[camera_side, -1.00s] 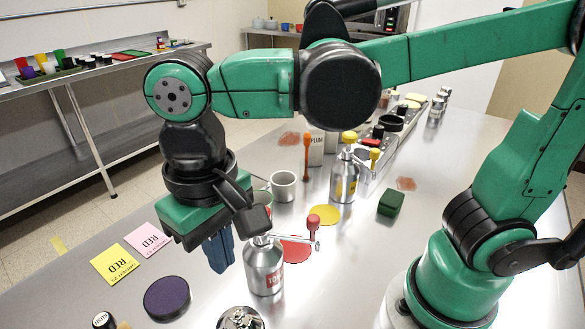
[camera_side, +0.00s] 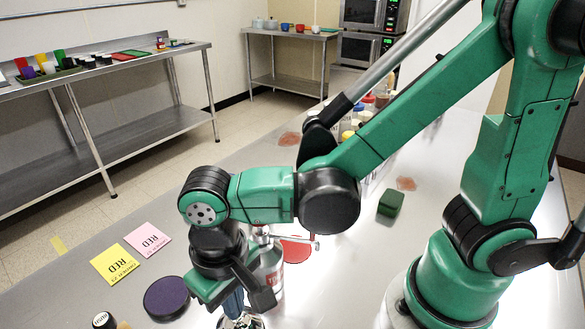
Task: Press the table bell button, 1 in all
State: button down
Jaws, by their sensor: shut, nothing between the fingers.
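The table bell (camera_side: 248,322) is a shiny silver dome at the bottom edge of the side view, partly cut off by the frame. My gripper (camera_side: 234,308) has blue fingers, points down and is shut with nothing held. Its fingertips are at the bell's top in the picture. Whether they touch the button I cannot tell, because the gripper hides the top of the bell.
A silver pump bottle (camera_side: 271,262) stands close behind my gripper, partly hidden. A dark purple disc (camera_side: 167,298) lies to the left, with a black-capped bottle (camera_side: 103,320) near it. Yellow (camera_side: 117,263) and pink (camera_side: 148,239) notes lie flat. A green block (camera_side: 390,203) sits to the right.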

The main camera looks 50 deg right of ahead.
jog(key=shift+f, duration=0.1)
jog(key=shift+f, duration=0.95)
jog(key=shift+r, duration=0.1)
notch_tip(320, 180, up, 14)
dwell(0.3)
jog(key=shift+w, duration=0.1)
dwell(0.4)
jog(key=w+d+f+t, duration=0.1)
jog(key=d+t, duration=0.1)
jog(key=d, duration=0.1)
jog(key=w+d+f+t+y, duration=0.1)
jog(key=w+d+t, duration=0.1)
jog(key=d, duration=0.1)
jog(key=w+d+f+n+t+y, duration=0.1)
jog(key=d+t, duration=0.1)
jog(key=d, duration=0.2)
jog(key=shift+w+f, duration=0.1)
jog(key=shift+w, duration=0.25)
jog(key=d+f+m+t+h, duration=0.1)
jog(key=d, duration=0.5)
jog(key=shift+s+f+h, duration=0.2)
jog(key=shift+s+h, duration=0.1)
jog(key=shift+h, duration=0.1)
